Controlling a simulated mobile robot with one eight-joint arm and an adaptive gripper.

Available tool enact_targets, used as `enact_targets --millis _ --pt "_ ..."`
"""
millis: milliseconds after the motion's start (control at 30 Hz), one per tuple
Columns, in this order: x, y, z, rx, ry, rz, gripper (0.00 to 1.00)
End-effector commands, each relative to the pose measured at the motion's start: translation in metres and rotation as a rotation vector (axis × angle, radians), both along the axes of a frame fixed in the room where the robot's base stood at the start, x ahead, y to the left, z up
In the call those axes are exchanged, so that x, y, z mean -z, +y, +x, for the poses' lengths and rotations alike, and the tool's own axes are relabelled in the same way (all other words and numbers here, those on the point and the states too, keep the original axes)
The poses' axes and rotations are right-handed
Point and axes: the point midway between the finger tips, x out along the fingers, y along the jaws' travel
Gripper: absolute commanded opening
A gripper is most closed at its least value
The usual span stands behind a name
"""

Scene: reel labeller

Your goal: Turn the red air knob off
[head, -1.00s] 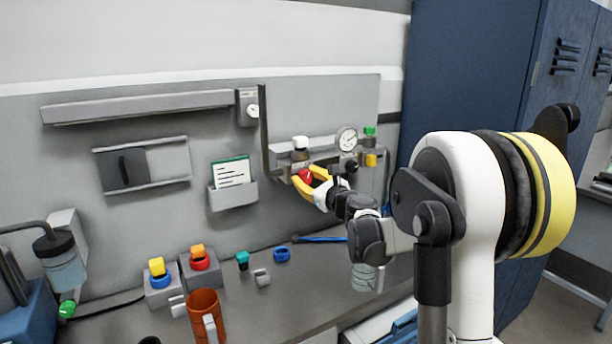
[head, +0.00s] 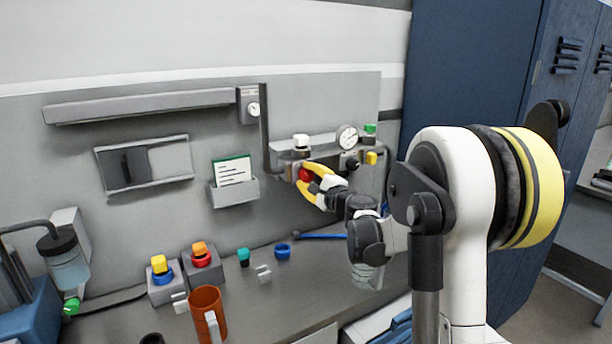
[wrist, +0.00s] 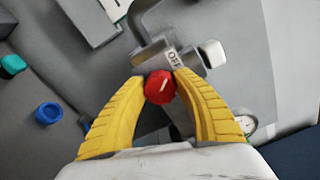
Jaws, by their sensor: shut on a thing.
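The red air knob (head: 304,174) is on the grey air unit on the back panel. My gripper (head: 311,178) is shut on the knob, one yellow finger on each side. In the wrist view my gripper (wrist: 157,86) touches the knob near the fingertips. The knob's stem is hidden.
A round gauge (head: 347,137), a white-capped part (head: 301,141), a black knob (head: 349,161) and a yellow knob (head: 371,158) are close by. A card holder (head: 235,192) is to the left. An orange mug (head: 207,312) and blue ring (head: 282,250) stand on the bench below.

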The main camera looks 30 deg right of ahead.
Motion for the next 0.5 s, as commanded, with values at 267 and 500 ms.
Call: enact_targets --millis 267,500 --pt "-0.0005 -0.0002 0.0004 0.000 -0.005 -0.118 0.05" --pt "-0.0002 -0.0002 0.0004 0.000 -0.006 -0.156 0.05"
